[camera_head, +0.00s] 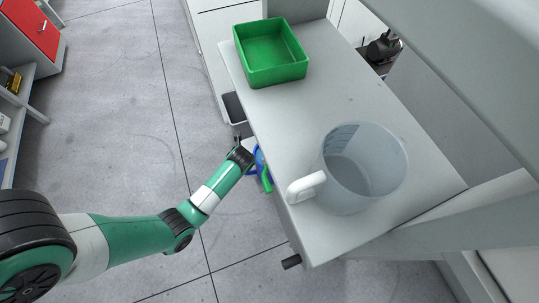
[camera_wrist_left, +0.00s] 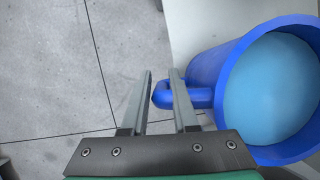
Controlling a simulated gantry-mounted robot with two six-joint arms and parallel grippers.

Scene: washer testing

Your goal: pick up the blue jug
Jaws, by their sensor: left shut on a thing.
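The blue jug (camera_wrist_left: 205,72) is at the right of the left wrist view, its round mouth facing the camera and a light blue inside showing. Its handle (camera_wrist_left: 162,97) sits between the fingers of my left gripper (camera_wrist_left: 162,73), which is shut on it. In the head view only a small part of the blue jug (camera_head: 259,158) shows beside the counter edge; the rest is hidden. My left gripper (camera_head: 241,142) is beside it there, low at the counter's side. My right gripper is in neither view.
A clear measuring jug with a white handle (camera_head: 307,187) stands on the grey counter (camera_head: 310,115). A green tray (camera_head: 272,78) sits at the counter's far end. A small green thing (camera_head: 267,181) shows beside the counter edge. The floor (camera_head: 130,130) at left is open.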

